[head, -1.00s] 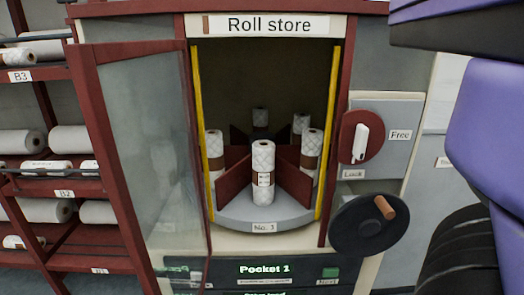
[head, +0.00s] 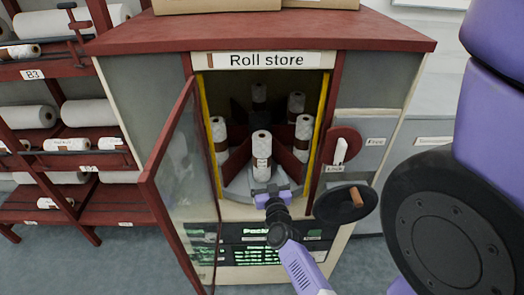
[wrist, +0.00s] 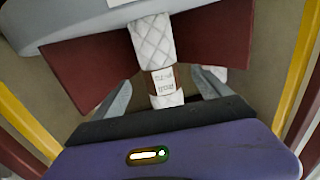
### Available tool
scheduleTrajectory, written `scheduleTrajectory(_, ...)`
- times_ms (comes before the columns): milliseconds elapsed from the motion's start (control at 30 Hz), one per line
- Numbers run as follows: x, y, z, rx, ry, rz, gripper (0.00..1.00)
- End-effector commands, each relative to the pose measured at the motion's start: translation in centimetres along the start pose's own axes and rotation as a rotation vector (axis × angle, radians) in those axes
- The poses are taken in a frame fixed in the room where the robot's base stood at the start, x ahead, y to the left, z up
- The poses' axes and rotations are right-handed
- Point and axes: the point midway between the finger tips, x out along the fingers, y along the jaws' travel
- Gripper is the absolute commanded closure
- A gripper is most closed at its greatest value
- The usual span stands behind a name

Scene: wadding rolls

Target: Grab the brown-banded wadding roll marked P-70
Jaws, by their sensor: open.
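A white quilted roll (head: 261,144) with a brown band stands upright in the front pocket of the turntable inside the open roll store. In the wrist view the same roll (wrist: 152,42) shows its brown band and a white label, whose print is too small to read surely. My gripper (head: 270,190) is at the store opening, low in front of this roll. In the wrist view my gripper (wrist: 165,88) is open, with one finger on each side of the roll. I cannot tell whether either finger touches it.
Other banded rolls (head: 303,135) stand in pockets between red dividers (head: 238,158). The glass door (head: 175,180) hangs open at left. A lever (head: 341,150) and a black crank wheel (head: 345,203) are at right. A shelf rack (head: 45,170) of rolls stands at far left.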

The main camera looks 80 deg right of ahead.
Motion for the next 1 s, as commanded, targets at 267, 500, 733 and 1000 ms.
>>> scheduleTrajectory(267, 2.9, 0.1, 0.0, 0.000, 0.002, 0.002, 0.13)
scheduleTrajectory(500, 6.2, 0.1, 0.0, 0.000, 0.002, 0.002, 0.13)
scheduleTrajectory(733, 7.5, 0.0, 0.0, 0.000, 0.001, 0.001, 0.13)
scheduleTrajectory(1000, 7.4, 0.0, -0.1, 0.000, 0.001, 0.000, 0.35)
